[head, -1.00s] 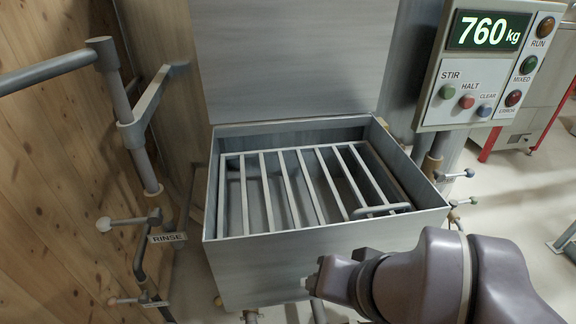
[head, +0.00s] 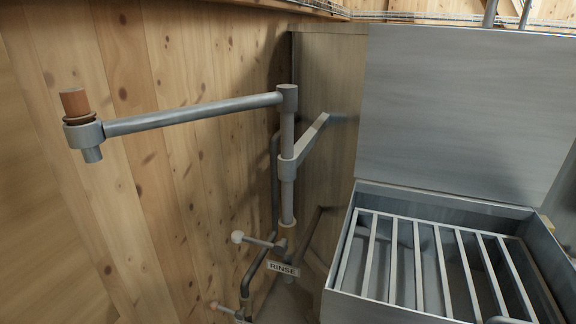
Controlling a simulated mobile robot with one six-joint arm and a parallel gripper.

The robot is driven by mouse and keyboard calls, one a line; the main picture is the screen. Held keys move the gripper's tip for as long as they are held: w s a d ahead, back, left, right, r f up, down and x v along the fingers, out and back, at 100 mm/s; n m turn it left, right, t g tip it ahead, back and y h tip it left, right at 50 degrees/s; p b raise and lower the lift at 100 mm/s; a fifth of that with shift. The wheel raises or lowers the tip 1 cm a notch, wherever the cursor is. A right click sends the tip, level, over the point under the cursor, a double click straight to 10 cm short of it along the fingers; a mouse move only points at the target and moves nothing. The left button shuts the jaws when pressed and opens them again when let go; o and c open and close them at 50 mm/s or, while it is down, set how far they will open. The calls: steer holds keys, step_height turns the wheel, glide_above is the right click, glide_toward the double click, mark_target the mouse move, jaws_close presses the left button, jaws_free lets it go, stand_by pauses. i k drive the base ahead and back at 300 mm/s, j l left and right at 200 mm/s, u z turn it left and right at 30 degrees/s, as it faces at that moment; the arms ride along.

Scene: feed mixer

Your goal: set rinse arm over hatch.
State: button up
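The rinse arm (head: 195,115) is a grey horizontal tube on a vertical post (head: 287,190). It points left, along the wooden wall and away from the hatch. Its free end carries a nozzle pointing down (head: 91,153) and a brown grip (head: 75,102) standing up. The hatch (head: 440,262) is a grey metal box opening covered by a barred grate, at the lower right. Its large lid (head: 465,105) stands open behind it. My gripper does not show in this view.
A RINSE label (head: 284,268) hangs by a pale-knobbed valve lever (head: 240,238) below the post. A second lever (head: 215,306) sits lower. A bracket (head: 305,145) holds the post. The wooden wall (head: 130,220) runs close behind the rinse arm.

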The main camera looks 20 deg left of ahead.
mark_target(88, 138)
steer(key=u, duration=1.4)
steer(key=j, duration=0.1)
